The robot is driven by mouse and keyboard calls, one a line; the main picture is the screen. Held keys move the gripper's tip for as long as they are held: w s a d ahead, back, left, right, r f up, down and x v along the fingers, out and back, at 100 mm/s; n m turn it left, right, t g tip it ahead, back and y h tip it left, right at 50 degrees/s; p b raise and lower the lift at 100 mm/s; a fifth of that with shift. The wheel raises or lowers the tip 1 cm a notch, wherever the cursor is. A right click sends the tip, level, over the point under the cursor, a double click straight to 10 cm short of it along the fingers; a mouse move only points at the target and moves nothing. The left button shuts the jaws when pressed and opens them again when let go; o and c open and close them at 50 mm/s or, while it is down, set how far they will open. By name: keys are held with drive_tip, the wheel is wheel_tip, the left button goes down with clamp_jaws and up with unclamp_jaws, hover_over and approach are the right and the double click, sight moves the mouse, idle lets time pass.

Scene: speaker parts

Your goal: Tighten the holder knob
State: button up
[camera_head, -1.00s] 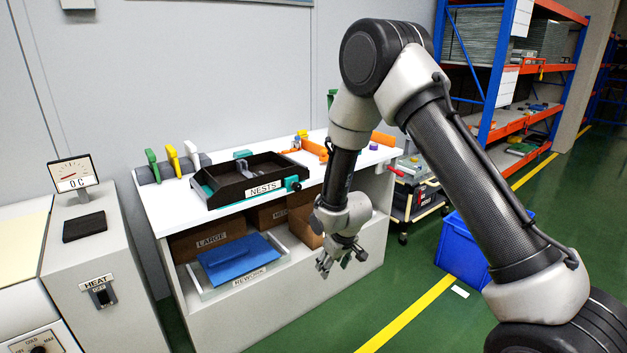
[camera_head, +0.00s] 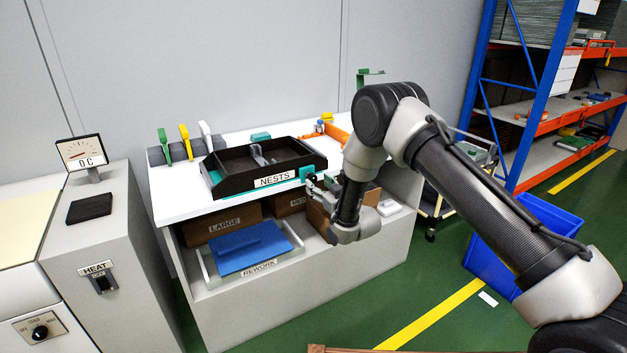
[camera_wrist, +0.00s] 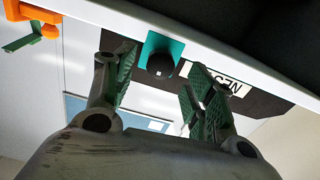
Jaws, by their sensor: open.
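The holder knob is a dark round knob (camera_wrist: 160,66) on a teal bracket (camera_wrist: 150,45) at the tray's right front corner. In the head view the bracket (camera_head: 307,171) shows, with the knob partly hidden by my gripper. The dark tray labelled NESTS (camera_head: 225,187) stands on the white bench top and holds a grey part (camera_head: 258,155). My gripper (camera_head: 315,184) is open and empty, in front of the knob. In the wrist view its fingers (camera_wrist: 158,76) stand on either side of the knob's line; I cannot tell whether they touch it.
The white bench (camera_head: 170,212) has a lower shelf with LARGE (camera_head: 222,240) and other cardboard boxes and a blue REWORK item (camera_head: 250,250). An orange item (camera_head: 337,133) lies right. A blue bin (camera_head: 540,225) stands on the floor.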

sight(314, 180)
drive_tip(key=x, duration=0.5)
drive_tip(key=shift+s, duration=0.1)
drive_tip(key=c, duration=1)
